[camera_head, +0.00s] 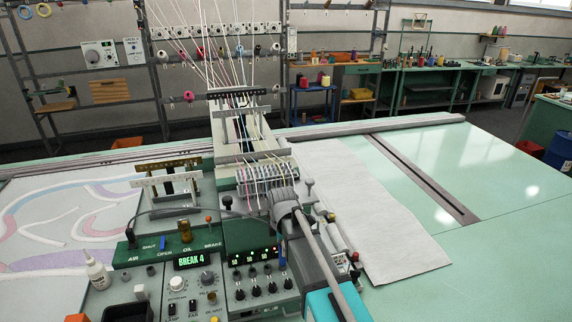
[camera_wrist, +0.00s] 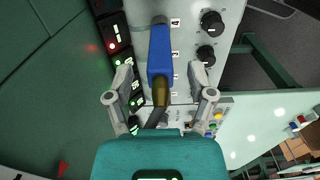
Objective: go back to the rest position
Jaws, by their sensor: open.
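My gripper (camera_wrist: 160,76) is open in the wrist view, its two grey fingers spread apart over a control panel. A blue handle with a brass-coloured collar (camera_wrist: 160,55) shows between the fingers, with a visible gap on each side. The pale panel face (camera_wrist: 185,60) beside it carries numbers, black knobs and small lit displays. In the head view, the lit displays (camera_head: 257,257) sit above rows of black knobs on the tufting machine. I cannot make out my gripper's fingers in the head view.
A green panel (camera_head: 170,245) with a lit "BREAK 4" display stands left of the knobs. White cloth (camera_head: 375,220) lies right of the machine. The green table (camera_head: 500,230) further right is largely clear.

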